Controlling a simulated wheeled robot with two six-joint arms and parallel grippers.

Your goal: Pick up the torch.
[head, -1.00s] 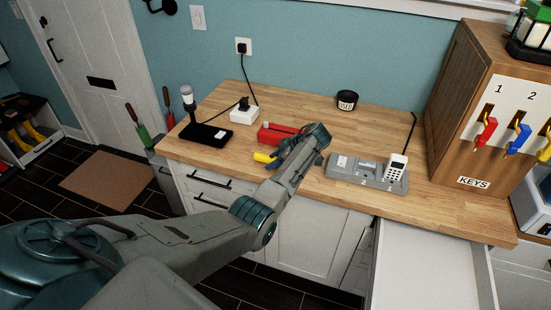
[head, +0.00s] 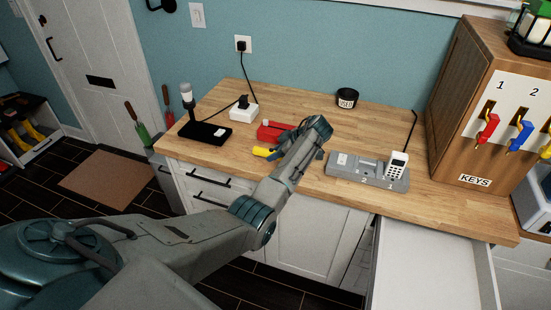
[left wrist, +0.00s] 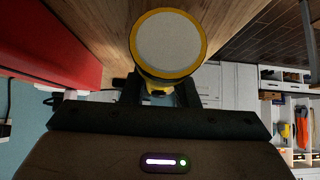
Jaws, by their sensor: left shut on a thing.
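The torch is yellow, and its end (head: 261,152) sticks out to the left of my left gripper in the head view, just in front of a red box. In the left wrist view the torch (left wrist: 169,44) shows its round pale face with a yellow rim, between the fingers. My left gripper (head: 282,146) is shut on the torch, near the front of the wooden counter. It also shows in the left wrist view (left wrist: 160,92). The arm hides part of the torch, and whether it clears the counter is hard to tell. My right gripper is not in view.
The red box (head: 272,131) lies close behind the torch. A black stand with a lamp (head: 205,132) and a white socket block (head: 243,112) are left. A grey dock with a white handset (head: 397,165) is right. An open drawer (head: 425,265) juts out at the front right.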

